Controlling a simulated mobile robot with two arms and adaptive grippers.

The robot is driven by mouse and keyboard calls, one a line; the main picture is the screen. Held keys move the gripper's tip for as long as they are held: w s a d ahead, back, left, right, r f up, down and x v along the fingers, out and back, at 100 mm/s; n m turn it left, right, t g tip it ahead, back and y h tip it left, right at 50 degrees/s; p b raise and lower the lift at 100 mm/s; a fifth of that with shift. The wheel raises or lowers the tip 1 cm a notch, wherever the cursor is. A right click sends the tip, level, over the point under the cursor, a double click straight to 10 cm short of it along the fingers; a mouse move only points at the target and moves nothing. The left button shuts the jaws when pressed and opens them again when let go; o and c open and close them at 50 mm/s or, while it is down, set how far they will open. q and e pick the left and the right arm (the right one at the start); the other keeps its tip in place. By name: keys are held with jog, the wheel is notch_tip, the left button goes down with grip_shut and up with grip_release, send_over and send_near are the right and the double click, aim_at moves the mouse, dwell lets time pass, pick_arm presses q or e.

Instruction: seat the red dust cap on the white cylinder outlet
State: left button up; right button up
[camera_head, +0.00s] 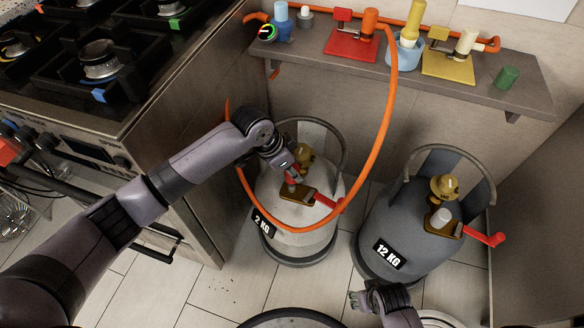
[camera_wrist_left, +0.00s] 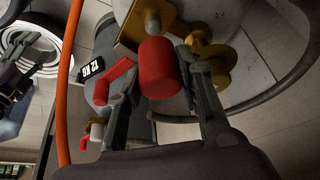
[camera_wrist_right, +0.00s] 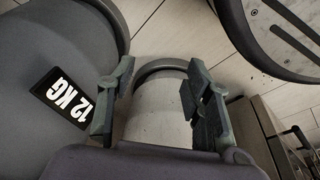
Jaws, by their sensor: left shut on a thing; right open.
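The white cylinder (camera_head: 295,235), labelled 2 KG, stands upright on the floor with a brass valve (camera_head: 304,158) and a red lever (camera_head: 326,201) on top. My left gripper (camera_head: 287,168) is at that valve, shut on the red dust cap (camera_head: 292,176). In the left wrist view the cap (camera_wrist_left: 160,68) lies between the two fingers, close to brass parts (camera_wrist_left: 152,20).
A grey 12 KG cylinder (camera_head: 405,232) with its own valve and red lever stands to the right. An orange hose (camera_head: 384,125) loops down around the white cylinder's top. A shelf (camera_head: 440,82) holds colored caps and valve stands. The stove cabinet (camera_head: 190,130) borders the left.

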pick_arm(q)
jog(key=shift+f, duration=0.3)
jog(key=shift+f+b, duration=0.7)
jog(key=shift+b, duration=0.4)
jog(key=shift+f, duration=0.2)
pick_arm(e)
notch_tip(320, 180, up, 10)
jog(key=w, duration=0.1)
jog(key=shift+w+t, duration=0.3)
jog(key=shift+w, duration=0.05)
jog(key=shift+f, duration=0.1)
pick_arm(q)
jog(key=shift+p, duration=0.35)
pick_arm(e)
jog(key=shift+s+x, duration=0.25)
jog(key=shift+x, duration=0.75)
jog(key=shift+s+x, duration=0.2)
jog(key=shift+x, duration=0.8)
jog(key=shift+f, duration=0.2)
